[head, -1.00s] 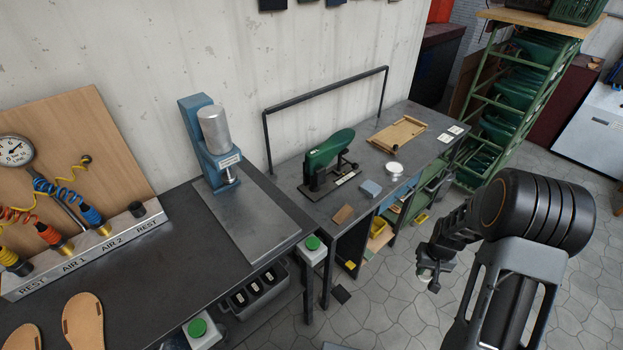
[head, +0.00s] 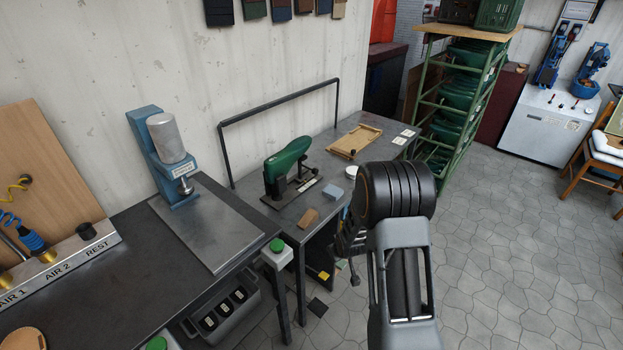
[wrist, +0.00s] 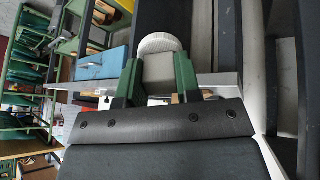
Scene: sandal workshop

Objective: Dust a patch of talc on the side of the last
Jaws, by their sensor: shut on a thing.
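The green last (head: 288,158) is mounted on a dark stand on the far bench, its side facing the room. A white round dish (head: 350,172) stands to its right, partly hidden by my arm. My gripper (wrist: 159,78) is shut on a pale, round-ended pad (wrist: 160,45), between its green fingers in the wrist view. In the head view my gripper (head: 352,268) is low, in front of the bench and apart from the last. The held pad is not clear there. I cannot see any talc patch on the last.
A blue-grey block (head: 333,194) and a tan block (head: 308,218) lie near the bench's front edge. A wooden tray (head: 354,140) lies behind. A black rail stands along the wall side. A press (head: 165,150) stands on the left bench. Open floor lies to the right.

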